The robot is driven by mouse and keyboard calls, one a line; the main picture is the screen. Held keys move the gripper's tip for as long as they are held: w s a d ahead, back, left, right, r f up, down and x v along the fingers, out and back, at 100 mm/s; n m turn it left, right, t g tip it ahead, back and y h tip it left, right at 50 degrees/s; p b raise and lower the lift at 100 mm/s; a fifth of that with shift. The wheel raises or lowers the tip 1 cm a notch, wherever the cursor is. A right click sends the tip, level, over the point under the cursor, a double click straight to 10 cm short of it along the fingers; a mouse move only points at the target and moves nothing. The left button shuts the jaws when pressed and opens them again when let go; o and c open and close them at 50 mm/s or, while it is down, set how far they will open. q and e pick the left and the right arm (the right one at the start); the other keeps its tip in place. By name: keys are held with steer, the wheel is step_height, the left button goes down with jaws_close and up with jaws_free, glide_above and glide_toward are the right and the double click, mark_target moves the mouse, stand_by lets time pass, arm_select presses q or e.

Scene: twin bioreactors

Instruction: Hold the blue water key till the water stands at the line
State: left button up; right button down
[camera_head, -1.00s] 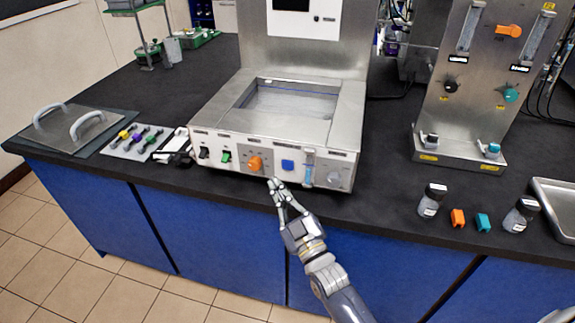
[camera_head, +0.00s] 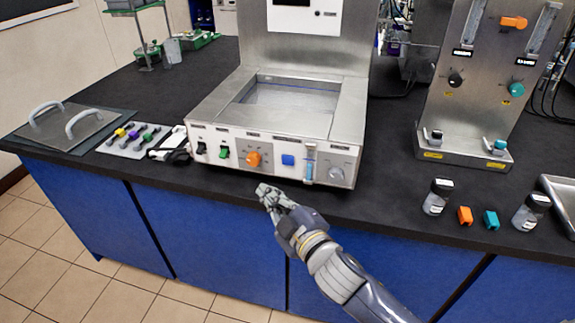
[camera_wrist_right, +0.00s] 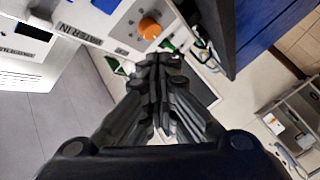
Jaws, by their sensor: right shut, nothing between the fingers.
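The blue water key (camera_head: 288,160) is a square button on the white front panel of the steel bath (camera_head: 345,110). In the right wrist view its blue edge (camera_wrist_right: 107,4) shows at the top, above a "WATER IN" label. A narrow upright gauge (camera_head: 309,163) with blue in it stands just right of the key; its line is too small to read. The basin looks shallowly filled or empty; I cannot tell which. My right gripper (camera_head: 264,190) is shut and empty, below and in front of the panel, apart from the key. It fills the right wrist view (camera_wrist_right: 155,62). My left gripper is not in view.
An orange knob (camera_head: 253,159) and a green switch (camera_head: 224,152) sit left of the key, a grey knob (camera_head: 338,174) to the right. A lid (camera_head: 75,125) lies at the left. A steel stand (camera_head: 475,100) and small bottles (camera_head: 437,197) are at the right.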

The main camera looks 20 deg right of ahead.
mark_target(288, 161)
steer(key=shift+d, duration=0.1)
stand_by(0.3)
steer(key=shift+w+d, duration=0.8)
steer(key=shift+w, duration=0.4)
steer(key=shift+w+d, duration=0.85)
steer(key=shift+w, duration=0.35)
steer(key=shift+w+d, duration=0.8)
steer(key=shift+w, duration=0.4)
steer(key=shift+w+d, duration=0.25)
steer(key=shift+w, duration=0.1)
steer(key=shift+w+d, duration=0.25)
steer(key=shift+w, duration=0.1)
stand_by(3.3)
